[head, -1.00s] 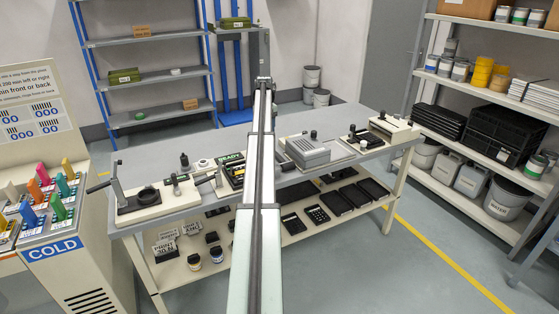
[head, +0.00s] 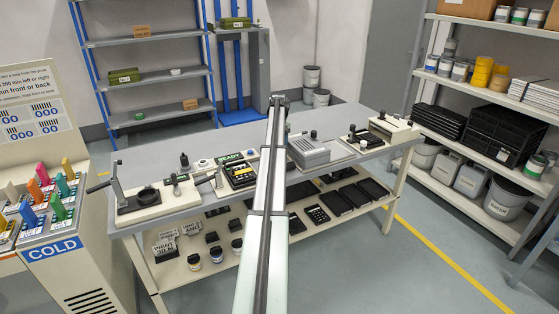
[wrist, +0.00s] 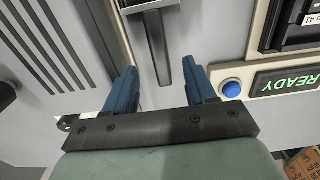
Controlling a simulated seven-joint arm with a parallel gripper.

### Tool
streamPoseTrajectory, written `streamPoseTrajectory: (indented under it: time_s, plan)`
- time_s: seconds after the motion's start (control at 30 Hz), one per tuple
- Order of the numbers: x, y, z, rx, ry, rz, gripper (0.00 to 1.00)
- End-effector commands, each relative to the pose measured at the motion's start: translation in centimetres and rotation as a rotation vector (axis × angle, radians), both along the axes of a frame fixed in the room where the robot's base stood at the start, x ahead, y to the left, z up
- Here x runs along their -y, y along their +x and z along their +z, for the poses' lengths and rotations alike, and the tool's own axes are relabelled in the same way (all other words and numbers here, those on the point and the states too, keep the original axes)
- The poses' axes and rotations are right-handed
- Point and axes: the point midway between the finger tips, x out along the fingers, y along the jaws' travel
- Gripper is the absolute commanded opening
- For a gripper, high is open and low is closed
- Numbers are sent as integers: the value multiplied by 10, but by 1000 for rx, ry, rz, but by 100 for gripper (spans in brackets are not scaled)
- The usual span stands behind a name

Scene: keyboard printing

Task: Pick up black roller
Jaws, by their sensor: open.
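In the wrist view, a dark grey handle (wrist: 161,65) with a metal bracket at its top lies on the bench between my fingers. It looks like the handle of the roller; the roller barrel is cut off or hidden at the top edge. My gripper (wrist: 163,78) has two blue fingers spread apart, one on each side of the handle, with clear gaps. I cannot tell the height of the fingers above the handle. In the head view, my own arm hides the gripper and the roller.
A grey ribbed box (head: 308,152) stands to the right of my arm on the bench (head: 150,160). To the left is a device with a green READY display (head: 230,158). In the wrist view, its blue button (wrist: 231,88) is close to the right finger.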

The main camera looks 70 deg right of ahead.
Motion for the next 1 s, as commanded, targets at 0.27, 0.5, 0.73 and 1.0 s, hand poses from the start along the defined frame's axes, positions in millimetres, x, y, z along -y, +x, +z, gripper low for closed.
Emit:
streamPoseTrajectory:
  time_s: [0.27,0.5,0.73,1.0]
  plan:
    - [-3,-4,-21,-1,2,0,55]
    - [-4,-6,-50,1,1,0,55]
    - [-4,-6,-53,1,-1,-1,55]
    - [-4,-6,-52,1,-1,-1,33]
